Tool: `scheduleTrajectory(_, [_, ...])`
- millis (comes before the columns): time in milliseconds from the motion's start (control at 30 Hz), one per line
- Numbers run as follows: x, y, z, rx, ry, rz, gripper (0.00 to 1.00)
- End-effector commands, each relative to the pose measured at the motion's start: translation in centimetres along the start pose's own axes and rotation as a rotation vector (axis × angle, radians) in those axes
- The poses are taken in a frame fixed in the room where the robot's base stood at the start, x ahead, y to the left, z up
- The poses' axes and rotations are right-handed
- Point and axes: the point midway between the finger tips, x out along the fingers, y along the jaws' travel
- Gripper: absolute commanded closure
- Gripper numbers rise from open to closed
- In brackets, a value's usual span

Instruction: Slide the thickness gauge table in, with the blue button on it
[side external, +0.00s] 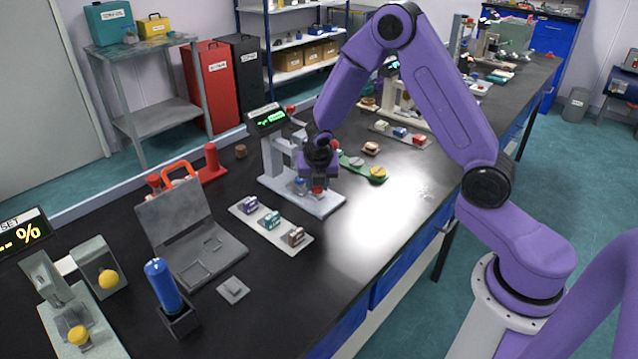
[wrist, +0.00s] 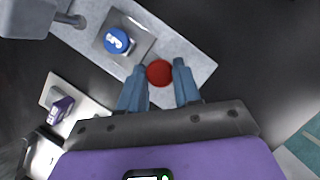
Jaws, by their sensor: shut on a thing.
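The thickness gauge (side external: 275,155) is a grey stand with a green-lit display, on a flat light-grey base (side external: 325,204). In the wrist view its head (wrist: 25,18) and a short rod are at the upper left. The gauge table (wrist: 100,38) is a small square plate on the base. The blue button (wrist: 117,42), with a white mark, lies on the plate, apart from the rod. A red knob (wrist: 159,72) is beside the plate. My gripper (wrist: 158,68) is shut on the red knob, a finger on each side. In the side view my gripper (side external: 318,185) is low over the base, partly hiding the plate.
A pale tray (side external: 262,228) with purple, teal and brown blocks lies in front of the gauge. A green paddle-like piece (side external: 352,166) and a red stand (side external: 211,163) are nearby. An open grey case (side external: 190,238) stands at left. The bench to the right front is clear.

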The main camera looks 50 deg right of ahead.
Motion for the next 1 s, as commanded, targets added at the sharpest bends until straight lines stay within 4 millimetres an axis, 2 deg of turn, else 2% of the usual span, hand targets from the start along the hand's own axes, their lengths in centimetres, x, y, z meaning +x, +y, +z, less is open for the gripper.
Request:
scheduleTrajectory(200, [0.7, 1.9, 1.7, 0.004, -0.002, 0.002, 1.0])
scheduleTrajectory(567, [0.8, 2.5, 2.3, 0.0, -0.003, 0.008, 1.0])
scheduleTrajectory(600, [0.8, 2.5, 2.3, 0.0, -0.003, 0.009, 0.64])
scheduleTrajectory(667, [0.8, 2.5, 2.3, 0.001, -0.003, 0.009, 0.45])
scheduleTrajectory(700, [0.8, 2.5, 2.3, 0.001, -0.003, 0.008, 0.42])
scheduleTrajectory(1000, [0.7, 2.3, 2.2, 0.001, -0.002, 0.003, 0.42])
